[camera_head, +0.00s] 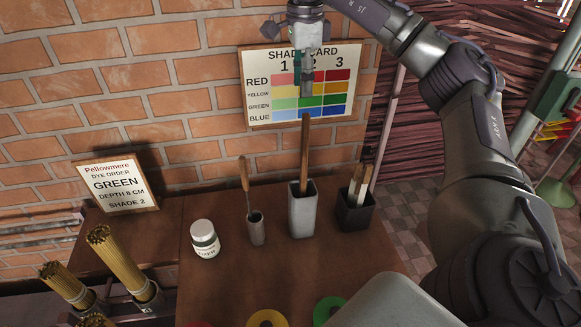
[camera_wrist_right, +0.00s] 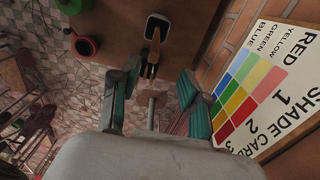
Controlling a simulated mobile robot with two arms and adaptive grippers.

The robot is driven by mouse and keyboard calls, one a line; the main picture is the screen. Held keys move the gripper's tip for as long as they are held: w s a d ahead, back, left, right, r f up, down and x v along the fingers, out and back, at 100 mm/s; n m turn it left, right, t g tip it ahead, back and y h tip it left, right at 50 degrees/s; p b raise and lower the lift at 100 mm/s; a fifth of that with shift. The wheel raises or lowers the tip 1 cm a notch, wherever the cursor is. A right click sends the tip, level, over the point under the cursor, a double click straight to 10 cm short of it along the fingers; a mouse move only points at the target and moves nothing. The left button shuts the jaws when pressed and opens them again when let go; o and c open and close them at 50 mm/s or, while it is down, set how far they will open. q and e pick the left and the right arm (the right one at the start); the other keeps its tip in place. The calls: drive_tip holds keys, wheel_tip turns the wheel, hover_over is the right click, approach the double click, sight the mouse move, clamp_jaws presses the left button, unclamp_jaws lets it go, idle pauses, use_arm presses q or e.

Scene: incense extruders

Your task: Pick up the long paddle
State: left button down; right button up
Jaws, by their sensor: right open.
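The long paddle (camera_head: 305,145) is a tall wooden stick. It stands nearly upright in a tall light grey container (camera_head: 302,215) on the brown table. My right gripper (camera_head: 306,85) hangs above its top, in front of the shade card, pointing down. Its fingers look close together from the head, but in the right wrist view the gripper (camera_wrist_right: 152,110) is open, with teal pads apart. A pale piece shows between the fingers there; I cannot tell what it is. The paddle's lower part is hidden in the container. My left gripper is not in view.
A dark container (camera_head: 354,216) with shorter sticks stands right of the grey one. A small grey cup (camera_head: 256,230) with a wooden-handled tool and a white jar (camera_head: 204,240) stand left. The shade card (camera_head: 257,90) is on the brick wall behind.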

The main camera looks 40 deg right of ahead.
drive_tip(key=b, duration=0.2)
hover_over(305, 134)
drive_tip(key=f, duration=0.5)
drive_tip(key=shift+w+d, duration=0.2)
drive_tip(key=shift+w, duration=0.2)
wheel_tip(305, 134, down, 3)
drive_tip(key=shift+r, duration=0.15)
drive_tip(key=shift+w+f, duration=0.1)
drive_tip(key=shift+f, duration=0.15)
drive_tip(key=f, duration=0.1)
drive_tip(key=f+p, duration=0.1)
drive_tip(key=f, duration=0.2)
drive_tip(key=shift+s+d+p, duration=0.1)
drive_tip(key=shift+s+p, duration=0.2)
drive_tip(key=shift+p, duration=0.1)
drive_tip(key=shift+f, duration=0.45)
drive_tip(key=shift+w+f, duration=0.1)
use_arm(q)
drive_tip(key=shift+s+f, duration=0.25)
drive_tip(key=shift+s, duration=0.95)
use_arm(e)
clamp_jaws()
